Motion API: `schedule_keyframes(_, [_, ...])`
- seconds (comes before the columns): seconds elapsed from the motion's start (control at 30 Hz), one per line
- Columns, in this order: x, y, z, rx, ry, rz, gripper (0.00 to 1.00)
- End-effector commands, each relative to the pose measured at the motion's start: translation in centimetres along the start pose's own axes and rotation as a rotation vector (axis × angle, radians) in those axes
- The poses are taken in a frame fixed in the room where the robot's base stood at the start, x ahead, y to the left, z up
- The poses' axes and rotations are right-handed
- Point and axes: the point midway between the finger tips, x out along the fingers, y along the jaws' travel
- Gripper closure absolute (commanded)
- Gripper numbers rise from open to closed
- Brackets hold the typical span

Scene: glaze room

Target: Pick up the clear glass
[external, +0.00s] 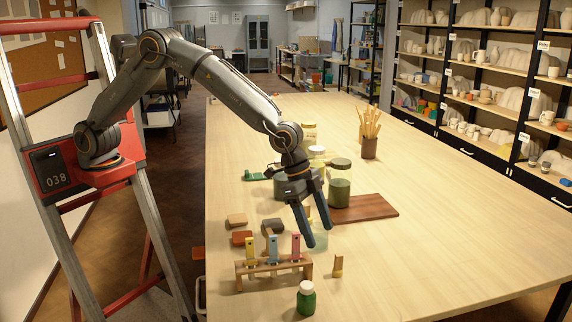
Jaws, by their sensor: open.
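A pale, see-through shape that looks like the clear glass (321,242) stands on the table at my fingertips, partly hidden by them. My gripper (318,233) points down with its two blue fingers spread apart. The fingertips overlap the glass in the external view. I cannot tell whether the glass is between the fingers or just behind them, or whether they touch it.
A lidded green jar (339,188) stands close behind on a brown board (378,207). A wooden rack (261,269) with coloured tools, a small green bottle (306,301) and a small wooden piece (338,266) stand in front. The table's right side is clear.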

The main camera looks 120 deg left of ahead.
Motion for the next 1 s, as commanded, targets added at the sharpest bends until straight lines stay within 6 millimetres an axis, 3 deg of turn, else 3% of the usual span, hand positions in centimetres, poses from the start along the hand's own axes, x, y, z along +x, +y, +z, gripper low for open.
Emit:
schedule_keyframes(0.33, [0.88, 0.03, 0.01, 0.000, 0.000, 0.000, 0.33])
schedule_keyframes(0.37, [0.88, 0.03, 0.02, 0.000, 0.000, 0.000, 0.34])
schedule_keyframes(0.63, [0.86, 0.02, 0.02, 0.000, 0.000, 0.000, 0.80])
schedule_keyframes(1.0, [-0.10, -0.01, -0.54, 0.000, 0.004, 0.000, 0.82])
